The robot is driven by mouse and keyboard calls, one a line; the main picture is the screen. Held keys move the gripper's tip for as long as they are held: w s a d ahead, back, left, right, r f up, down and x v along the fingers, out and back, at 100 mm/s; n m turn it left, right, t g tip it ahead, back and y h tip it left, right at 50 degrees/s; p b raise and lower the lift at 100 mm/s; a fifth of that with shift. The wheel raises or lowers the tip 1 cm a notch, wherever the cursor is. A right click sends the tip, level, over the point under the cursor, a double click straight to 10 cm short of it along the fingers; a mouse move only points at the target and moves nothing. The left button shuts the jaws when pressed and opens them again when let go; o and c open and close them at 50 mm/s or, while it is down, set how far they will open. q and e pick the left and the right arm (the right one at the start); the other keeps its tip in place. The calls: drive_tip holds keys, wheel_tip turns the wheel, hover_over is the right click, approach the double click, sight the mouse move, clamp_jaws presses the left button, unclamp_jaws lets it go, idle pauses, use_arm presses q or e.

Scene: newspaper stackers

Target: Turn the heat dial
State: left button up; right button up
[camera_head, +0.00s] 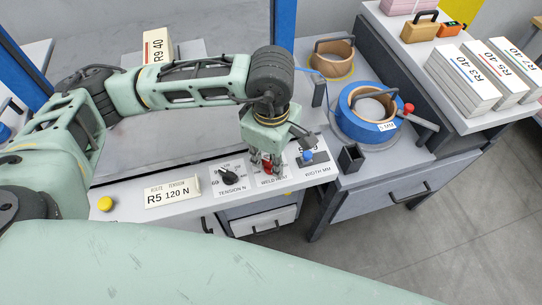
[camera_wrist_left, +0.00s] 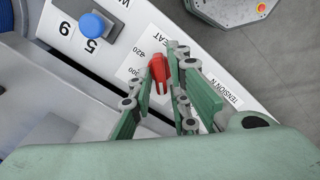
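My left gripper (camera_head: 265,165) points down at the panel over the weld heat label. In the left wrist view its two fingers (camera_wrist_left: 160,75) stand on either side of the dial with only thin gaps, if any. I cannot tell whether they press on it. In the head view the gripper covers most of the dial, and a little red (camera_head: 267,166) shows between the fingers. My right gripper is in neither view.
The black tension knob (camera_head: 230,177) is left of the dial. A blue-knobbed width slider (camera_head: 308,156) and small black bin (camera_head: 351,158) are right. A yellow button (camera_head: 105,203) is far left. A blue tape roll (camera_head: 366,112) and newspaper stacks (camera_head: 463,78) stand further right.

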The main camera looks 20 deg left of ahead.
sight(271, 162)
use_arm(q)
drive_tip(key=shift+o, duration=1)
drive_tip(key=shift+r, duration=0.1)
wheel_tip(271, 162, up, 12)
